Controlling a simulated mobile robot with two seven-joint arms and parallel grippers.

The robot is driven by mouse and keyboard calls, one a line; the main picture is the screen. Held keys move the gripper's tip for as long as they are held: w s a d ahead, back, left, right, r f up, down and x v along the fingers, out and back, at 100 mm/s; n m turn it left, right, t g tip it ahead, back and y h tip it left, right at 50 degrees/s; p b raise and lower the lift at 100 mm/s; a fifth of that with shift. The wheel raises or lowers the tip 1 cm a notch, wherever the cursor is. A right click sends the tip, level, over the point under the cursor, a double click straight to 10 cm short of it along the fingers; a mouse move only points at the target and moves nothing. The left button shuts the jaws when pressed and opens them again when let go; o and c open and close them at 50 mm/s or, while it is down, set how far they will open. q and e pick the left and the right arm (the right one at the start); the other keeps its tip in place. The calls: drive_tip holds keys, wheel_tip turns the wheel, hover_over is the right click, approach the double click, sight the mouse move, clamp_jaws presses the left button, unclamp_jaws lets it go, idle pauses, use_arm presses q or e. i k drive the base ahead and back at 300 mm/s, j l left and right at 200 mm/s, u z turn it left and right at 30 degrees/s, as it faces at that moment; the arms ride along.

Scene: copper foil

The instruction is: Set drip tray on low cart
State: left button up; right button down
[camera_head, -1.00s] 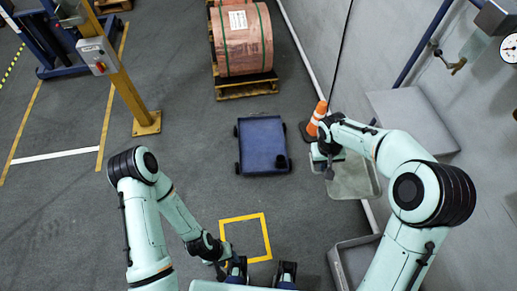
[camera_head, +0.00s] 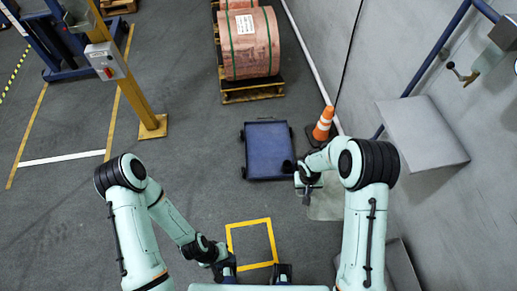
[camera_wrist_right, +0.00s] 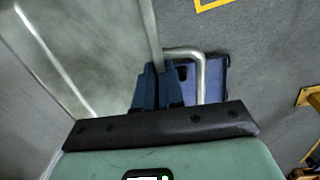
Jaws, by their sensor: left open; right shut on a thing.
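The low cart (camera_head: 266,158) is a blue flat platform on dark wheels, standing on the floor ahead of me. It also shows in the right wrist view (camera_wrist_right: 216,75), partly hidden. The drip tray (camera_head: 326,206) is a pale grey-green sheet, right of the cart and partly hidden by my right arm. My right gripper (camera_head: 306,190) is shut on the tray. My left gripper (camera_head: 226,272) is low in the head view, empty and away from the cart.
A dark object (camera_head: 289,167) shows at the cart's near right corner. An orange cone (camera_head: 323,124) stands right of the cart, near the wall. A copper coil (camera_head: 250,45) rests on a pallet behind. A yellow floor square (camera_head: 250,222) lies nearer me. Floor left of the cart is clear.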

sight(261, 142)
drive_tip(key=i+j+u, duration=0.15)
drive_tip(key=j+u, duration=0.2)
drive_tip(key=i+j+u, duration=0.15)
drive_tip(key=j+u, duration=0.25)
drive_tip(key=i+j+u, duration=0.7)
drive_tip(key=i+z, duration=0.7)
drive_tip(key=i+j+z, duration=0.15)
drive_tip(key=i+z, duration=0.2)
drive_tip(key=i+l+z, duration=0.1)
drive_tip(key=i+z, duration=0.15)
drive_tip(key=z, duration=0.15)
drive_tip(key=i+z, duration=0.2)
drive_tip(key=z, duration=0.25)
drive_tip(key=i+j+z, duration=0.1)
drive_tip(key=i+z, duration=0.15)
drive_tip(key=z, duration=0.15)
drive_tip(key=i+z, duration=0.35)
drive_tip(key=i+j+z, duration=0.2)
drive_tip(key=z, duration=0.2)
drive_tip(key=i, duration=0.1)
